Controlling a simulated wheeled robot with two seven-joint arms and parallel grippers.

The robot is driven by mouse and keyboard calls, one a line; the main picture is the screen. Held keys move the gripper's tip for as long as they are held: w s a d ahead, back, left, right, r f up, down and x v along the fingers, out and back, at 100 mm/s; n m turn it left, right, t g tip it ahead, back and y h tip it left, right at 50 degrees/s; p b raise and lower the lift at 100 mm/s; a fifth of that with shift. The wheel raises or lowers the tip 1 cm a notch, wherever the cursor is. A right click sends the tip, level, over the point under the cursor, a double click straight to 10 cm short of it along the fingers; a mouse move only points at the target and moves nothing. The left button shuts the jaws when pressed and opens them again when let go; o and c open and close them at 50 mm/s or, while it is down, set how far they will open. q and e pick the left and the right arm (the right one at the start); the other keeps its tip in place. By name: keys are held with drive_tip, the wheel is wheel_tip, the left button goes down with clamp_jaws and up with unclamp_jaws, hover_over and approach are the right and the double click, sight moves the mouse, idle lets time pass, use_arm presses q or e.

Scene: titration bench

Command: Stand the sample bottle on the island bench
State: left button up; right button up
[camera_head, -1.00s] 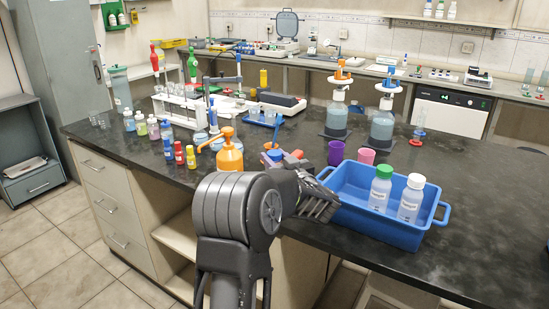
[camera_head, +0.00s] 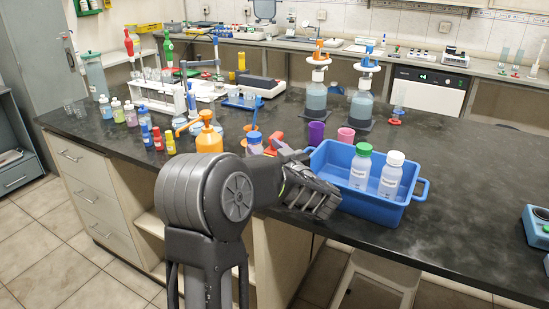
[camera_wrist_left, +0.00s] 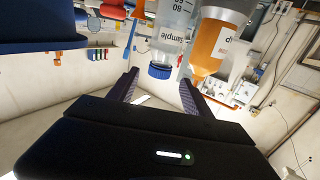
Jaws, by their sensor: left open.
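The sample bottle, clear with a blue cap (camera_head: 254,137), stands on the island bench (camera_head: 455,205) near its front edge, partly hidden by my left arm. In the left wrist view, which is upside down, the bottle (camera_wrist_left: 173,40) shows its "Sample" label and lies ahead of the gap between my fingers. My left gripper (camera_head: 280,146) is open and empty beside the bottle; its two fingers (camera_wrist_left: 158,88) are spread apart in the wrist view. My right gripper is not in view.
An orange wash bottle (camera_head: 209,140) stands close beside the sample bottle. A blue tray (camera_head: 410,200) with two capped bottles is to the right. Purple (camera_head: 316,133) and pink (camera_head: 346,135) cups stand behind. The bench right of the tray is largely clear.

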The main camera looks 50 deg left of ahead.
use_arm(q)
drive_tip(key=shift+b+v, duration=1.1)
drive_tip(key=shift+v, duration=1.45)
drive_tip(key=shift+r, duration=0.1)
